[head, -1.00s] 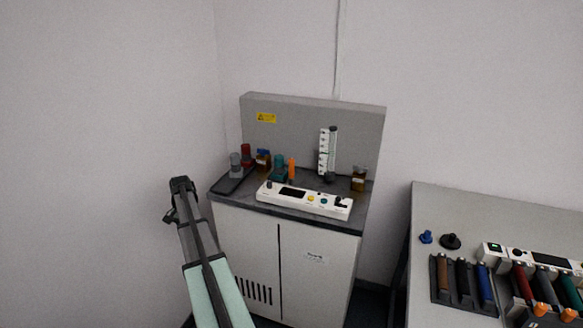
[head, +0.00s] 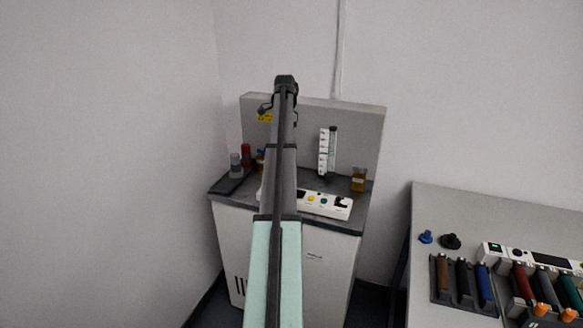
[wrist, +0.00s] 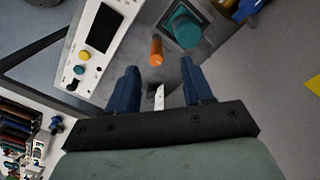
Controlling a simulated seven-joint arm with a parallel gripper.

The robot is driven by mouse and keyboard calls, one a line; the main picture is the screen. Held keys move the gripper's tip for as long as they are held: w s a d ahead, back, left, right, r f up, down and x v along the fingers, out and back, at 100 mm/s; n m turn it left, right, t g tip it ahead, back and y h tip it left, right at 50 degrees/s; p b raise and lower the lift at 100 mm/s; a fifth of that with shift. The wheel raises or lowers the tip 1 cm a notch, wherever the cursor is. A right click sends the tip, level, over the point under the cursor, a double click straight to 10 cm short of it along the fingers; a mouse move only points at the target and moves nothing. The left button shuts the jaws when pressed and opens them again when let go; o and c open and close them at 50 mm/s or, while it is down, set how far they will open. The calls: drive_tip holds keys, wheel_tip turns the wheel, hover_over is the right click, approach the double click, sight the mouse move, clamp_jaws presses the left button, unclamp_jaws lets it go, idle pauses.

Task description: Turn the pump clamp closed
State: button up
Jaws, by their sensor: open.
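In the wrist view, an orange upright peg (wrist: 156,51), likely the clamp lever, stands beside a teal round pump part (wrist: 184,28) on a grey block. My gripper (wrist: 159,66) is open, its two dark blue fingers apart and pointing toward the peg. Nothing is gripped; the peg appears beyond the fingertips, roughly between their lines. In the head view my arm hides the peg and the teal part. I cannot tell the clamp's angle.
The white control panel (head: 325,204) lies along the bench front; it also shows in the wrist view (wrist: 97,45). A white gauge column (head: 323,152) and an amber bottle (head: 359,180) stand right of my arm. Red (head: 246,153) and grey (head: 235,164) bottles stand left.

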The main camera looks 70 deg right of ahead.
drive_tip(key=shift+m, duration=0.3)
drive_tip(key=f, duration=0.4)
drive_tip(key=s+f, duration=0.1)
drive_tip(key=f, duration=0.3)
drive_tip(key=s+d+f, duration=0.1)
drive_tip(key=f, duration=0.3)
drive_tip(key=shift+s+f, duration=0.1)
drive_tip(key=shift+f, duration=0.2)
clamp_jaws()
